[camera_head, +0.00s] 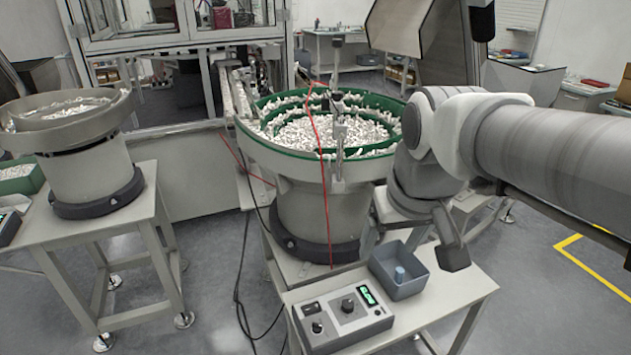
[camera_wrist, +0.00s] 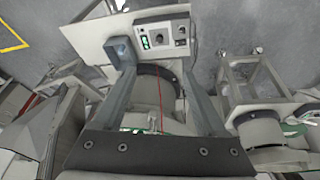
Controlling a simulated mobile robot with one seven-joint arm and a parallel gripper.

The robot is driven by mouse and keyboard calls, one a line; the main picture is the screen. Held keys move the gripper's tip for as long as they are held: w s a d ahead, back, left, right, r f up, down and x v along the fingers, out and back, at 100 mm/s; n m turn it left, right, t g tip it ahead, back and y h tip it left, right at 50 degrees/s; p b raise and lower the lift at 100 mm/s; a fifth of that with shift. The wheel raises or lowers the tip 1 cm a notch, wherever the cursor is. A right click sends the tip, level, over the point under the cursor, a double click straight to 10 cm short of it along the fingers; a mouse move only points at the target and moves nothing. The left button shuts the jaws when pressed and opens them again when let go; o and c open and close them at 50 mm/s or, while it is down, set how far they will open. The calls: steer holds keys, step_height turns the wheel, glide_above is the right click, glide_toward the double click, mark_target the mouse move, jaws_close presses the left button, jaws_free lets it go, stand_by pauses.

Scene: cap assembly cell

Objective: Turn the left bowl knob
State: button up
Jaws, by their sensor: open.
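The left bowl feeder (camera_head: 88,165) stands on its own table at the left of the head view. At the left picture edge beside it, a control box (camera_head: 8,229) with a green display is cut off, and no knob can be made out on it. A second control box (camera_head: 345,328), in front of the middle bowl, has a green display and two dark knobs, one front left (camera_head: 317,327) and one by the display (camera_head: 347,304). It also shows in the wrist view (camera_wrist: 153,31). My gripper (camera_head: 412,252) is open and empty, above and behind the blue-grey bin, apart from both boxes.
The middle bowl (camera_head: 262,148), full of white parts, stands close to my arm. A blue-grey bin (camera_head: 412,288) sits right of the nearer box. A red cable (camera_head: 323,190) hangs down the bowl's front.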

steer(key=w+f+n+g+b, duration=0.1)
steer(key=w+f+g+b, duration=0.1)
steer(key=w+f+b, duration=0.7)
steer(key=n+g, duration=0.1)
steer(key=g, duration=0.1)
glide_toward(348, 303)
step_height(348, 303, down, 9)
steer(key=b, duration=0.5)
steer(key=shift+r, duration=0.15)
steer(key=shift+s, duration=0.1)
jaws_close()
